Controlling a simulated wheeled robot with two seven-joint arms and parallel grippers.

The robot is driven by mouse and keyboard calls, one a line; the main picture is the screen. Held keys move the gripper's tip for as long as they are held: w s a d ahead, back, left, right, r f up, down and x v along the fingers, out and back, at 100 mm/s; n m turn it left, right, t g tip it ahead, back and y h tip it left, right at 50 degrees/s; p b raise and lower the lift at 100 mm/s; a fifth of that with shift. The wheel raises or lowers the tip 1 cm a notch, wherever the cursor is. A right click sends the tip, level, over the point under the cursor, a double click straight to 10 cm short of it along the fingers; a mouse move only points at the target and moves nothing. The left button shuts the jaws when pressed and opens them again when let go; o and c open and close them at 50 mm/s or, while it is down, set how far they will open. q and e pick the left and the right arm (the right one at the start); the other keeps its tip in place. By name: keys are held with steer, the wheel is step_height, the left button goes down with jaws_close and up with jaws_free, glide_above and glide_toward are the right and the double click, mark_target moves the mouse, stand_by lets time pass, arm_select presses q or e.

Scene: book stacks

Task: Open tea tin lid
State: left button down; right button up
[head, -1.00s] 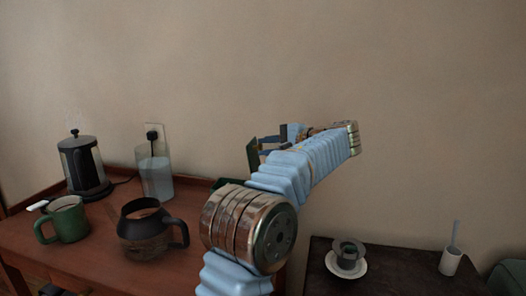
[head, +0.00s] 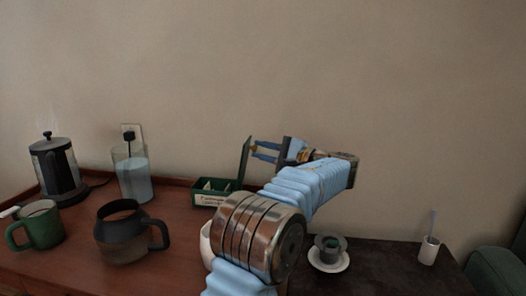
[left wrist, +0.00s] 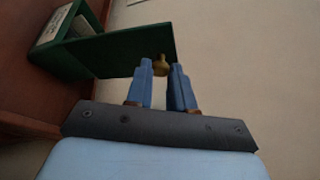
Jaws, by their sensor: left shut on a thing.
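The green tea tin (head: 213,200) stands at the back right of the wooden table, with a pale label and open compartments showing. Its green lid (head: 245,158) stands about upright at the tin's right side; it also shows in the left wrist view (left wrist: 115,50) beside the tin (left wrist: 62,30). My left gripper (head: 254,150) is at the lid's outer face. In the left wrist view, its blue fingers (left wrist: 162,68) are shut on the lid's small brass knob (left wrist: 161,62). The hinge is not clear to see. My right gripper is not in view.
On the wooden table (head: 165,228) stand a dark mug (head: 122,232), a green mug (head: 38,226), a black kettle (head: 58,168) and a glass jar (head: 132,175). A cup on a saucer (head: 329,250) stands on the dark table.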

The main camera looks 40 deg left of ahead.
arm_select(q)
steer(key=c, duration=1)
jaws_free()
steer(key=d, duration=0.4)
steer(key=w+d, duration=0.1)
steer(key=d, duration=0.4)
steer(key=w+d, duration=0.1)
steer(key=d, duration=0.3)
steer(key=shift+d+f, duration=0.25)
steer(key=shift+d, duration=0.05)
